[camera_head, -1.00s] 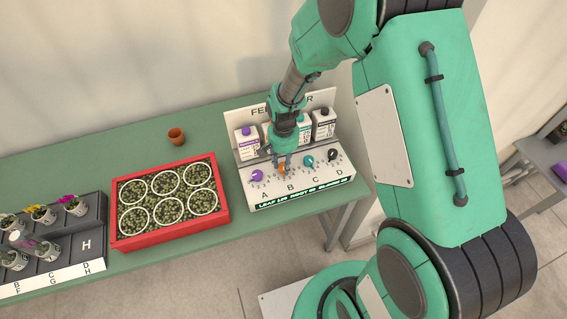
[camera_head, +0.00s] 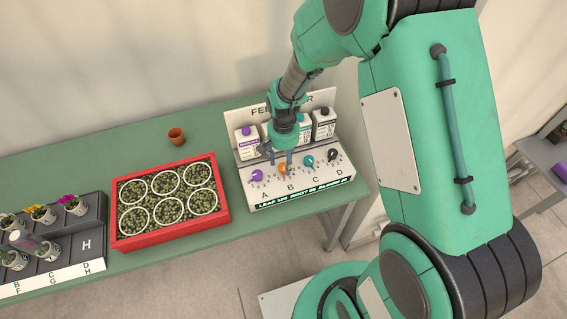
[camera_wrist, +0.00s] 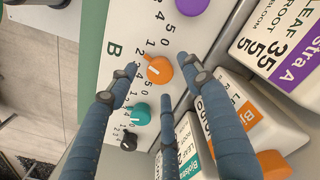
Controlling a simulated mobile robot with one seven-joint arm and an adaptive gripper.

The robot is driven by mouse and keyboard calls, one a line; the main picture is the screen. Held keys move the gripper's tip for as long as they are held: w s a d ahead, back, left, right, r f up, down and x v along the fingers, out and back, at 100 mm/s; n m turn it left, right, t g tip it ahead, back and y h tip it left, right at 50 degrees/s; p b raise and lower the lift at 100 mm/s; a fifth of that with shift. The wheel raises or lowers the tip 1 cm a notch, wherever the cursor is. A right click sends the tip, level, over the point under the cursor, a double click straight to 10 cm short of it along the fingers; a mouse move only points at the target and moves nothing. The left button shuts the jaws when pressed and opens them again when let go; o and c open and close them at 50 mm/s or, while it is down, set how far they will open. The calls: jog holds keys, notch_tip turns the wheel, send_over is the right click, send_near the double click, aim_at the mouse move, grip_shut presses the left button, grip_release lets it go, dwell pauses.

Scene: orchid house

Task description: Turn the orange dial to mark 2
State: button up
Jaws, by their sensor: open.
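The orange dial (camera_head: 283,169) is on the white sloped feeder panel (camera_head: 318,184), above the letter B. In the wrist view the orange dial (camera_wrist: 159,70) shows a pale pointer line; printed numbers surround it. Which mark it points to I cannot tell for sure. My gripper (camera_head: 281,158) is over the dial, pointing down. In the wrist view its blue fingers (camera_wrist: 158,74) are open, with tips spread around the dial and no visible contact. Their exact height above the panel is unclear.
A purple dial (camera_head: 256,176) is left of the orange one; a teal dial (camera_head: 308,161) and black dial (camera_head: 332,155) are right. White cartons (camera_head: 247,143) stand close behind. A red planter (camera_head: 222,214) and small pot (camera_head: 177,136) share the green table.

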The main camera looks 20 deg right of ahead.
notch_tip(320, 180, up, 10)
jog(key=shift+r, duration=0.2)
dwell(0.8)
notch_tip(320, 180, up, 18)
jog(key=n+t, duration=0.3)
send_over(284, 166)
jog(key=s, duration=0.9)
jog(key=s+r+n+t, duration=0.1)
jog(key=s+r, duration=0.3)
jog(key=s, duration=0.3)
jog(key=s+r+n+t, duration=0.1)
jog(key=s+r, duration=0.4)
jog(key=s, duration=0.2)
jog(key=shift+s+d+t, duration=0.2)
jog(key=shift+s+t, duration=0.1)
jog(key=shift+s, duration=0.05)
dwell(0.4)
